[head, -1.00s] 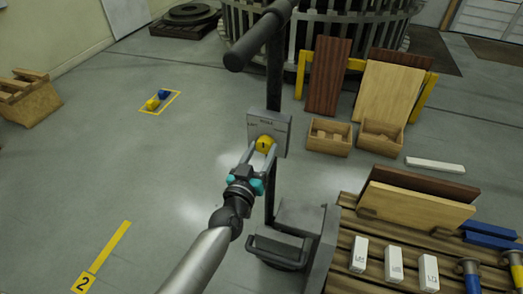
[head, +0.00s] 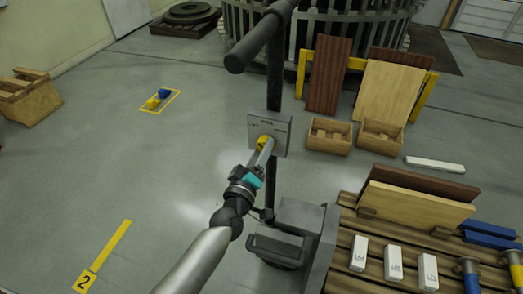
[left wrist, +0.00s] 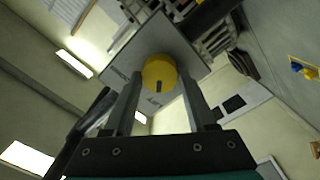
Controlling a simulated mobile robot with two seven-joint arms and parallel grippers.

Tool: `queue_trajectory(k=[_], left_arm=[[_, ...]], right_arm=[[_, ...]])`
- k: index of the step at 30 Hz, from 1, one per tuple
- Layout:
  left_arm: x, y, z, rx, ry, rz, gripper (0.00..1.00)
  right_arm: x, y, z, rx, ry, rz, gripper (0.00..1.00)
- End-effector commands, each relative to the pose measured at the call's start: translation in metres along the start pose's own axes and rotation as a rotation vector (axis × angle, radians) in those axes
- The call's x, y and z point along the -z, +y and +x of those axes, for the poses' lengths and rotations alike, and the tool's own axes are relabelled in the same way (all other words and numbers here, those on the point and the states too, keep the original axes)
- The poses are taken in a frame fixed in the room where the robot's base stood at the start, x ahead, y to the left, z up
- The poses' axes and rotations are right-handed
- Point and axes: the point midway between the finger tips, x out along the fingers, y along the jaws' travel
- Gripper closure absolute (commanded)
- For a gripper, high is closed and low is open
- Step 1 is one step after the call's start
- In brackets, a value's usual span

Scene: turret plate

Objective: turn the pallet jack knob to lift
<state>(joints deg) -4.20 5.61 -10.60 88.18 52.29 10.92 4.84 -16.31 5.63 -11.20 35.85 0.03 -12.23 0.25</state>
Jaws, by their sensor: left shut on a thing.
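The yellow knob (head: 263,141) sits on a grey control plate (head: 282,127) on the pallet jack's dark upright post. The plate has lettering around the knob. My left gripper (head: 264,151) is shut on the knob, and its rolled fingers partly hide it in the head view. In the left wrist view, the knob (left wrist: 158,70) lies between the two fingertips (left wrist: 161,84). Its dark mark points toward the picture's bottom, near the LIFT lettering on the tilted plate (left wrist: 190,58). My right gripper is in neither view.
The jack's dark handle bar (head: 258,40) rises above the plate, and its grey body (head: 300,222) is below. A slatted pallet (head: 345,265) with boards and white blocks stands at right. Wooden boxes (head: 328,147) stand behind. Floor at left is mostly clear.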

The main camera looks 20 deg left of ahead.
Motion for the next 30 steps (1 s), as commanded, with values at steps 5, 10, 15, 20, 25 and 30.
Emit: queue_trajectory(k=[5,10,15,20,25,30], left_arm=[[-0.0009,-0.0006,-0.0003,0.001,-0.001,-0.080,0.99],[-0.0009,-0.0007,-0.0003,0.001,-0.001,-0.124,0.99],[-0.0010,-0.0007,-0.0004,0.001,-0.001,-0.141,0.99],[-0.0010,-0.0006,-0.0004,0.001,-0.001,-0.143,0.99],[-0.0011,-0.0006,-0.0004,0.001,-0.001,-0.144,0.99],[-0.0009,-0.0005,-0.0003,0.001,0.000,-0.142,0.26]], right_arm=[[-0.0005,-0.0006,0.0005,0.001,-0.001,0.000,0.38],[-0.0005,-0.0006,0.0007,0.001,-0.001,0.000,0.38],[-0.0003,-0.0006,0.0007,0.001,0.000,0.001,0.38],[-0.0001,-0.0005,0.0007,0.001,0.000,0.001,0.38],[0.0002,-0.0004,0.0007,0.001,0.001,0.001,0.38],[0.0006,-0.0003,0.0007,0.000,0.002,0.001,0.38]])
